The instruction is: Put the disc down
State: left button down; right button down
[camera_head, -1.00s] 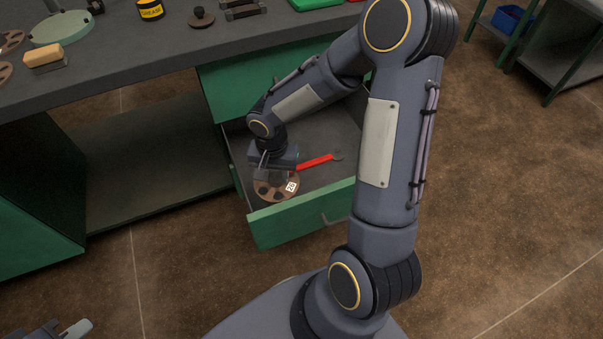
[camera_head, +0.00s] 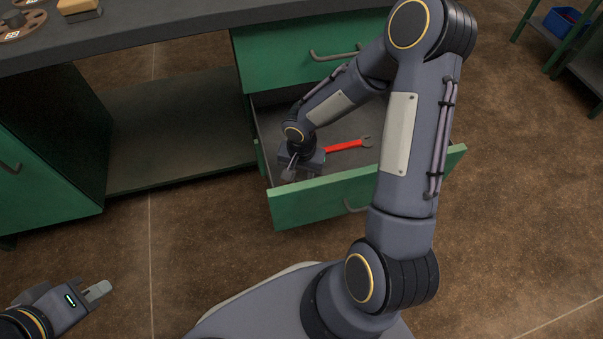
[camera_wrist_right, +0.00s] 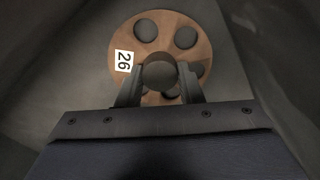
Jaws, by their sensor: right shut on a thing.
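The disc (camera_wrist_right: 165,46) is brown and round, with several holes, a white "26" label and a raised round knob (camera_wrist_right: 160,74) at its middle. My right gripper (camera_wrist_right: 161,80) is shut on that knob. In the head view my right gripper (camera_head: 290,176) reaches down inside the open green drawer (camera_head: 325,203), close behind its front panel. The disc is hidden there. I cannot tell whether the disc touches the drawer floor. My left gripper (camera_head: 88,294) is at the lower left, away from the drawer; its finger gap is not clear.
A red wrench (camera_head: 345,146) lies in the drawer to the right of my right gripper. The drawer walls are close around it. The grey worktop (camera_head: 170,27) above carries a yellow block (camera_head: 78,6) and a brown disc (camera_head: 22,28). A closed green drawer (camera_head: 290,55) is above.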

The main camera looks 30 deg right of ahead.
jog(key=shift+f, duration=0.15)
jog(key=c, duration=1)
grip_release()
jog(key=shift+r, duration=0.3)
notch_tip(320, 180, up, 11)
jog(key=p, duration=0.5)
notch_tip(320, 180, up, 11)
jog(key=n+t+y, duration=0.1)
jog(key=n+t, duration=0.1)
send_over(302, 176)
jog(key=s, duration=0.7)
jog(key=s+a+r+n+t+y, duration=0.2)
jog(key=s+r+n, duration=0.3)
jog(key=s, duration=0.4)
jog(key=shift+s+a+r+t+y, duration=0.15)
jog(key=shift+a+r+t+y, duration=0.35)
jog(key=shift+t, duration=0.3)
